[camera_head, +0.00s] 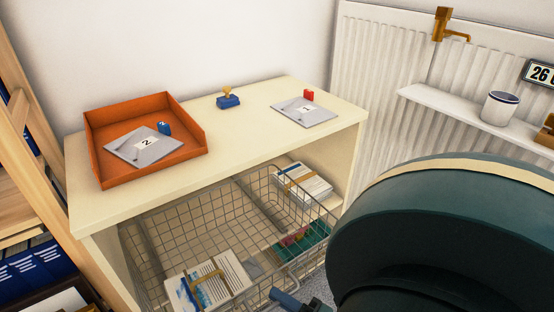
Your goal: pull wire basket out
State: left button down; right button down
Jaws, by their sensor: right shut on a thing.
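The wire basket (222,217) is a grey mesh drawer under the cream cabinet's top (235,142). Its front part sticks out of the cabinet opening, and its back part lies under the top. Inside are a stack of papers (303,183) with a band, another banded bundle (210,283) and a green item (305,246). My right gripper (283,296) is at the basket's front edge, low in the picture, shut on the basket. Its grip is partly cut off by the lower frame edge. My left gripper is not in view.
On the top stand an orange tray (108,182) with a grey packet, a blue stamp (228,101) and another grey packet (305,117). A wooden rack (25,120) is close on the left. A wall shelf (450,110) holds a white mug (500,109).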

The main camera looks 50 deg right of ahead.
jog(key=c, duration=1.5)
grip_release()
jog(key=v, duration=1.3)
jog(key=shift+s, duration=0.1)
